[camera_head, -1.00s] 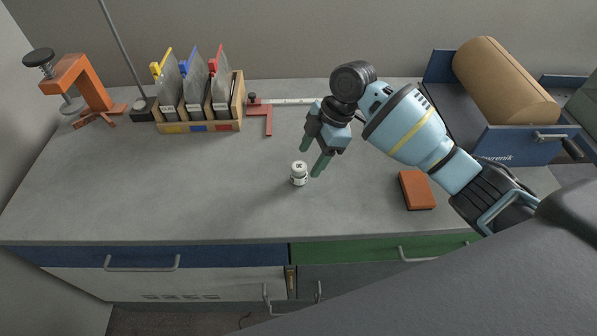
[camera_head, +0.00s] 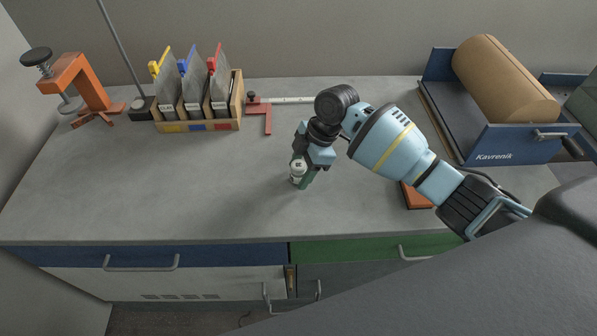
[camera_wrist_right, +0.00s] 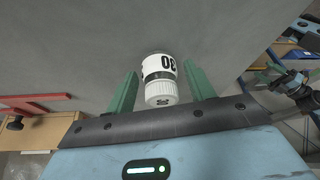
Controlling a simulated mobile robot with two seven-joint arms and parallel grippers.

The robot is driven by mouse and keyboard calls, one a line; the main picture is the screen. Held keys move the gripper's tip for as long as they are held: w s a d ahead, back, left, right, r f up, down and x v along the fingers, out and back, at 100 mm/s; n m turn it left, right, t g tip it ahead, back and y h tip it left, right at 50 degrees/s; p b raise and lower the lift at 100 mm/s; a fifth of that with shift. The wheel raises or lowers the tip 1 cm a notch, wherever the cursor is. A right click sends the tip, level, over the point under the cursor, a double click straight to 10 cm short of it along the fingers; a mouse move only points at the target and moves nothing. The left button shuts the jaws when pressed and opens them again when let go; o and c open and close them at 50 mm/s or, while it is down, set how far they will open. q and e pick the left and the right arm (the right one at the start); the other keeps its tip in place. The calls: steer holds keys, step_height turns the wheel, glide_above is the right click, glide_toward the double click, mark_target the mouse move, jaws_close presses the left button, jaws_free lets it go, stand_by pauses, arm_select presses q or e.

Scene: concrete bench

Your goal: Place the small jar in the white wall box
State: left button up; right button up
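The small jar (camera_head: 297,170) is white with a white lid and stands upright on the grey bench, near the middle. In the right wrist view the jar (camera_wrist_right: 160,80) shows a dark band and black figures, between two green fingers. My right gripper (camera_head: 302,179) is around the jar; the right wrist view shows the gripper (camera_wrist_right: 163,88) open, with a narrow gap on each side of the jar. I see no white wall box in these views.
A wooden rack of folders (camera_head: 200,125) and an orange clamp (camera_head: 80,80) stand at the back left. A red-and-silver measuring tool (camera_head: 267,120) lies behind the jar. An orange block (camera_head: 415,198) and a blue roll holder (camera_head: 515,145) are at the right. The front left bench is clear.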

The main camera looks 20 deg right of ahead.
mark_target(298, 164)
steer(key=c, duration=0.8)
steer(key=shift+c, duration=0.2)
steer(key=shift+r, duration=0.1)
steer(key=shift+r, duration=0.5)
step_height(298, 164, up, 2)
steer(key=shift+w+r, duration=0.1)
steer(key=shift+r, duration=0.05)
steer(key=s+a, duration=0.2)
steer(key=s, duration=0.5)
steer(key=s+a+r+p, duration=0.1)
steer(key=s+a, duration=0.2)
steer(key=s, duration=0.5)
steer(key=shift+s+a+r, duration=0.15)
steer(key=shift+r, duration=0.1)
